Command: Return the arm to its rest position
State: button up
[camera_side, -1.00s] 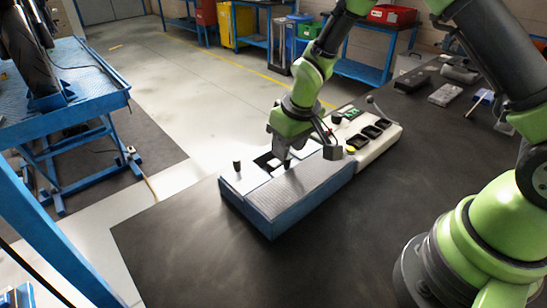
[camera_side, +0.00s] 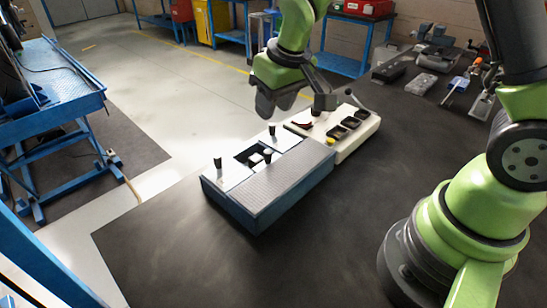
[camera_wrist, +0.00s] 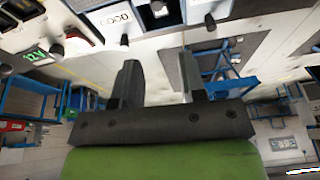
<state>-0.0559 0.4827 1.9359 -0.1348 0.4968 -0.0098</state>
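My green and dark grey gripper (camera_side: 277,104) hangs in the air above the far side of the test bench unit, pointing down. In the wrist view its two dark fingers (camera_wrist: 160,75) stand apart with nothing between them. Below it is the blue unit (camera_side: 262,210) with a grey textured top and a white panel. The panel carries black knobs (camera_side: 218,163) and a dark square recess (camera_side: 252,153) with a white piece in it. My gripper touches none of these.
A cream console (camera_side: 350,145) with black pockets, a yellow button (camera_side: 331,141) and a lever adjoins the blue unit. Tools and grey parts (camera_side: 425,84) lie at the table's far right. The dark tabletop (camera_side: 300,260) in front is clear. A blue lift table (camera_side: 60,85) stands at left.

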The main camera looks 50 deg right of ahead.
jog(key=s+r+m+t+y, duration=0.1)
jog(key=s+r+t, duration=0.1)
jog(key=s+r, duration=0.5)
jog(key=s+r+m+t, duration=0.1)
jog(key=s+r+m, duration=0.1)
jog(key=s+r, duration=0.5)
jog(key=s+a, duration=0.1)
jog(key=s, duration=0.4)
jog(key=shift+s+t+y, duration=0.4)
